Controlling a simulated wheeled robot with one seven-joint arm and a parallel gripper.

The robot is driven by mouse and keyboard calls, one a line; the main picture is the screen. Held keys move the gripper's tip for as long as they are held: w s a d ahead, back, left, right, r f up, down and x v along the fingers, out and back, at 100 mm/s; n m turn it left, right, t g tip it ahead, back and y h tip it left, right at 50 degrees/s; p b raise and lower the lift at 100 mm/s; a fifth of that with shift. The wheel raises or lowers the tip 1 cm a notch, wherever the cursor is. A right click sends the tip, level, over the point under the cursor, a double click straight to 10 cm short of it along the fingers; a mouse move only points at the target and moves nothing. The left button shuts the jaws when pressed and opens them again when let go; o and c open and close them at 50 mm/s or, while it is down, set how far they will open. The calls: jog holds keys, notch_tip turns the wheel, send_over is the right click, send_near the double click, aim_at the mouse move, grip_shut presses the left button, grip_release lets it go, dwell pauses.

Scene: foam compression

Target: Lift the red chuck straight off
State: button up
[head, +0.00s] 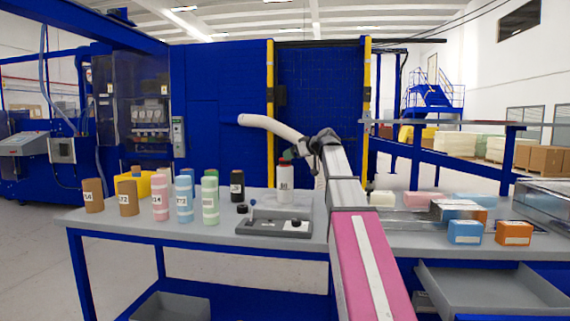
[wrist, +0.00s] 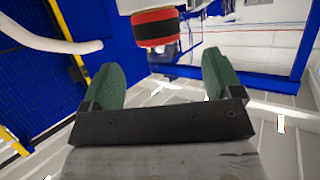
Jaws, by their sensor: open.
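The red chuck (wrist: 154,28) is a short red ring with a black band, joined to a white body (wrist: 150,5) cut off by the top edge of the wrist view. In the head view a white bottle-like body (head: 286,184) marked with dark figures stands upright on the table, with dark red (head: 284,162) at its top. My gripper (wrist: 160,62) is open, its two green fingers apart and nothing between them. The chuck appears beyond the fingertips, roughly centred between them. In the head view my wrist hides most of the gripper.
A grey tray (head: 268,227) with a black knob lies on the table in front. A black cylinder (head: 237,186) stands left of the white body, and several labelled foam rolls (head: 185,200) further left. Foam blocks (head: 465,233) lie right of my arm.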

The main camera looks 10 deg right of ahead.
aim_at(285, 162)
jog(key=shift+f+x, duration=0.15)
jog(key=shift+x, duration=1.4)
jog(key=shift+f+x, duration=0.1)
jog(key=shift+x, duration=1.4)
jog(key=shift+s+d, duration=0.1)
jog(key=shift+d, duration=0.05)
jog(key=c, duration=1)
